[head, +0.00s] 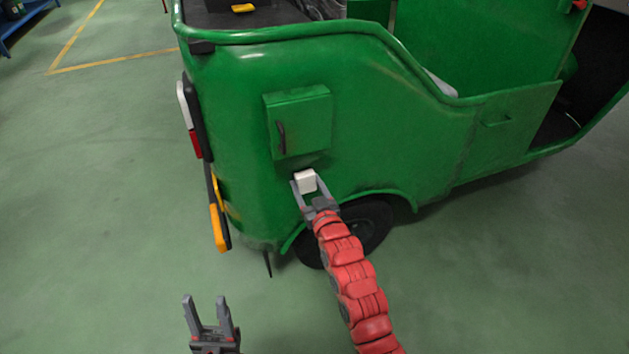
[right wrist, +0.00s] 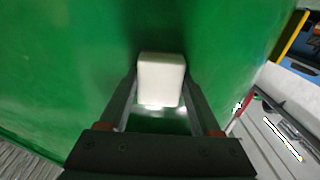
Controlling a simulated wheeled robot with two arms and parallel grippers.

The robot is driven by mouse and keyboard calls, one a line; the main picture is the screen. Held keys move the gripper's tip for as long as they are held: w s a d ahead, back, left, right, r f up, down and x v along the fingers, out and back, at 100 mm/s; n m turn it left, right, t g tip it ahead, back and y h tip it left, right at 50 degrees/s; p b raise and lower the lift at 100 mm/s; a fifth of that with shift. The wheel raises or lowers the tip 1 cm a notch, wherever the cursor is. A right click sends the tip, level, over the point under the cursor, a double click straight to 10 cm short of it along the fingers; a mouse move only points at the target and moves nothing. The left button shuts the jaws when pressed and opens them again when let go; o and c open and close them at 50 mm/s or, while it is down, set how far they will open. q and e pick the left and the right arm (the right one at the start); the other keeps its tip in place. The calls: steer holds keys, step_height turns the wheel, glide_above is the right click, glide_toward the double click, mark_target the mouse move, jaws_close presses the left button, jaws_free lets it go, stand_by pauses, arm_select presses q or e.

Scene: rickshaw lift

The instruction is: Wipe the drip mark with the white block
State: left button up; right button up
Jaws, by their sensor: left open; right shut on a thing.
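The white block (head: 306,181) is between the fingers of my right gripper (head: 307,188), which is shut on it. The block is at the green side panel of the rickshaw (head: 400,130), just below the small hatch (head: 302,122). The right wrist view shows the block (right wrist: 161,80) held at the fingertips in front of the green panel; I cannot tell whether it touches. I cannot make out the drip mark clearly; the block and gripper may hide it. My left gripper (head: 207,302) is open and empty, low over the floor at the bottom of the head view.
The rickshaw's wheel (head: 368,222) is just below my right gripper. Tail lights (head: 190,118) and an orange reflector (head: 217,228) sit on the left corner of the body. The green floor (head: 90,200) at left is clear. A blue rack (head: 20,22) stands far back left.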

steer(key=shift+s+a+r, duration=0.15)
steer(key=shift+a, duration=0.75)
steer(key=shift+c, duration=0.6)
steer(key=shift+p, duration=0.3)
steer(key=shift+s, duration=0.15)
steer(key=shift+s, duration=0.15)
steer(key=p+v, duration=0.1)
steer(key=v, duration=0.3)
steer(key=shift+s+d+p, duration=0.2)
steer(key=shift+p, duration=0.2)
steer(key=shift+s+d, duration=0.15)
steer(key=shift+s, duration=0.35)
steer(key=shift+p+v, duration=0.45)
steer(key=shift+v, duration=1.05)
